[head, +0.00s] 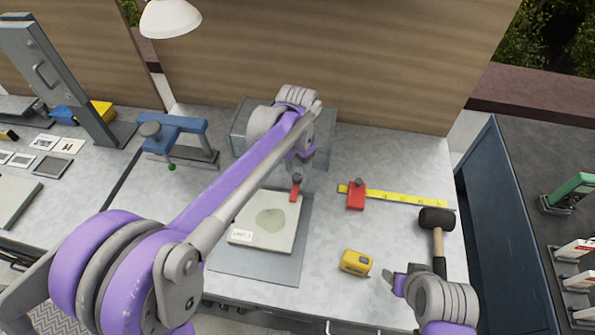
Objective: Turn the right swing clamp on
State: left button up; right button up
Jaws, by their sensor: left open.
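A red swing clamp (295,190) stands at the far right corner of a pale square plate (250,235), which lies on a grey base (285,268). The plate has a darker round patch and a "UNIT 3" label. My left gripper (299,168) is open, pointing down just above and behind the red clamp. Its fingers are small and partly hidden by the wrist, and I cannot tell whether they touch the clamp. My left arm crosses the plate's far left side, and no second clamp shows there. My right gripper (394,281) is low at the right, beside the hammer handle; its jaw opening is unclear.
A red block (356,198) sits by a yellow ruler (410,198). A yellow tape measure (356,262) and a black-headed mallet (437,218) lie right of the plate. A grey box (240,130) stands behind my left wrist. A blue bench tool (178,135) stands left.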

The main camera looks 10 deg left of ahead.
aim_at(297, 176)
pick_arm(q)
notch_tip(297, 176, up, 10)
jog(key=shift+p, duration=0.3)
pick_arm(e)
jog(key=shift+w+r, duration=0.1)
jog(key=shift+r, duration=0.3)
pick_arm(q)
jog(key=shift+f, duration=0.1)
